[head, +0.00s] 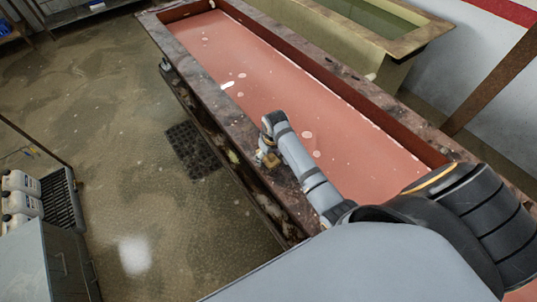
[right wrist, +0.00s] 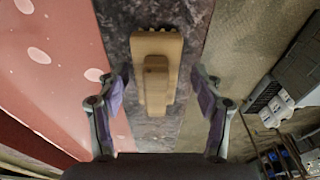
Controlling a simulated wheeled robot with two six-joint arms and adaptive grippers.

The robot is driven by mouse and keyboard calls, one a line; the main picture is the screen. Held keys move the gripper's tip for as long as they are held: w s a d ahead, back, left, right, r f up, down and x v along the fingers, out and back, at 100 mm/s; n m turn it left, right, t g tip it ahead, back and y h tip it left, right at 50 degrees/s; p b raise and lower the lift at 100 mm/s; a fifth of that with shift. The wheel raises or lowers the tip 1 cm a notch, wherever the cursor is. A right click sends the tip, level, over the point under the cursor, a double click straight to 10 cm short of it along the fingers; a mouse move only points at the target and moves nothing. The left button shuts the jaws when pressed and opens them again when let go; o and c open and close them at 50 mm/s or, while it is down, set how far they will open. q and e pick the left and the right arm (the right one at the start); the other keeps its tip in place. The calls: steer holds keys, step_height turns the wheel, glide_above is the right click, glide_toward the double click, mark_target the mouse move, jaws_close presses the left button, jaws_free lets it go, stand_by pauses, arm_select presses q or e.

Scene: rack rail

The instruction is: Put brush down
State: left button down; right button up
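The brush (right wrist: 156,72) is a tan block with a raised, narrower handle part. It lies on the dark, stained rim (right wrist: 143,18) of the long tank. In the head view the brush (head: 272,161) shows small on the tank's near rim, partly hidden by my gripper. My right gripper (head: 267,152) is above it. In the right wrist view the right gripper's fingers (right wrist: 161,78) are spread wide, one on each side of the brush, with clear gaps to it. The right gripper is empty. My left gripper is not in view.
The long tank holds pinkish-red liquid (head: 285,85) with pale foam spots. A second tank (head: 370,45) of greenish liquid stands behind it. A dark floor grate (head: 193,150) lies beside the tank. White jugs (head: 22,203) stand at left. The wet floor between is mostly clear.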

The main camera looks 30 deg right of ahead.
steer(key=shift+w+f, duration=0.1)
steer(key=shift+w, duration=0.05)
steer(key=shift+w+d, duration=0.1)
steer(key=shift+w, duration=0.05)
steer(key=r, duration=0.2)
steer(key=r+b, duration=0.1)
steer(key=s+r+b, duration=0.1)
steer(key=r, duration=0.1)
steer(key=shift+r, duration=0.3)
steer(key=r, duration=0.2)
steer(key=r+b, duration=0.1)
steer(key=r, duration=0.2)
steer(key=shift+s+d+r, duration=0.15)
steer(key=shift+s+r, duration=0.2)
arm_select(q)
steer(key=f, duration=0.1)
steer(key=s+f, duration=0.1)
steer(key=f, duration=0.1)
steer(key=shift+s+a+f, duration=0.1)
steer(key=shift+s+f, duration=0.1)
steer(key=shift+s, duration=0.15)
arm_select(e)
steer(key=shift+s+r, duration=0.15)
steer(key=shift+r, duration=0.2)
